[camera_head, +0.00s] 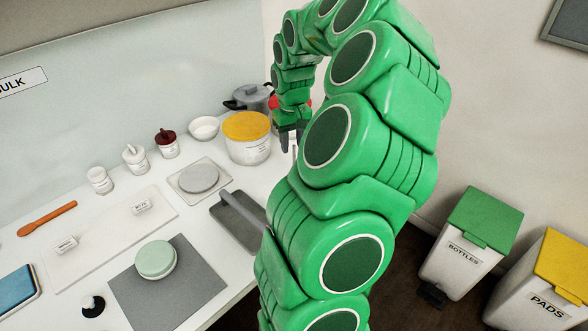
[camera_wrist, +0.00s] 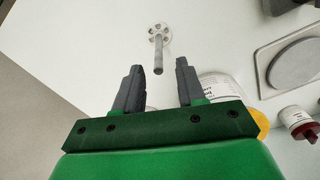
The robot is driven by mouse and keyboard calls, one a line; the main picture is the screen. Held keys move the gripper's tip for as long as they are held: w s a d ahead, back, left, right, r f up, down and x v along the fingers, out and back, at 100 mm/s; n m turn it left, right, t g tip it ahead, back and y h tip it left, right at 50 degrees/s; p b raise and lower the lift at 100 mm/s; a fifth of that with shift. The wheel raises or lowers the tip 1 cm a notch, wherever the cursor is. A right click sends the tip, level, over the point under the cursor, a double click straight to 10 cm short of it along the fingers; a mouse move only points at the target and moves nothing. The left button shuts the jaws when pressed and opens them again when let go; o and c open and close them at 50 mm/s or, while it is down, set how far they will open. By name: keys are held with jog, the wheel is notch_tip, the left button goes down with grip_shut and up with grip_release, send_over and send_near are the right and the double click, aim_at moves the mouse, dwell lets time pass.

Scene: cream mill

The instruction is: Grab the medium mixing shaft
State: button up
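A mixing shaft, a grey rod with a pale perforated disc at its far end (camera_wrist: 159,52), shows ahead of my gripper in the wrist view. It appears to stand on the white surface, rod end toward the camera. No other shaft is clearly in view, so I cannot compare its size. My gripper (camera_wrist: 160,66) is open and empty. Its two dark fingers are on either side of the line to the rod, with the rod end just beyond or level with the tips. In the head view my gripper (camera_head: 291,142) points down at the back right, and my arm hides much around it.
A yellow-lidded tub (camera_head: 247,126) stands just left of my gripper, with a grey pot (camera_head: 250,97) behind. A scale (camera_head: 199,179) and a dark tray (camera_head: 236,228) lie nearer. Bins with green (camera_head: 484,217) and yellow lids (camera_head: 566,264) stand on the floor at right.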

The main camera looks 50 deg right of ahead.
aim_at(294, 157)
jog(key=shift+s+a+f, duration=0.1)
jog(key=shift+s+f, duration=0.05)
jog(key=shift+f, duration=0.7)
jog(key=shift+s+a+f, duration=0.1)
jog(key=shift+s+f, duration=0.1)
jog(key=shift+f, duration=0.65)
jog(key=shift+s+f, duration=0.15)
jog(key=shift+f, duration=0.7)
grip_shut()
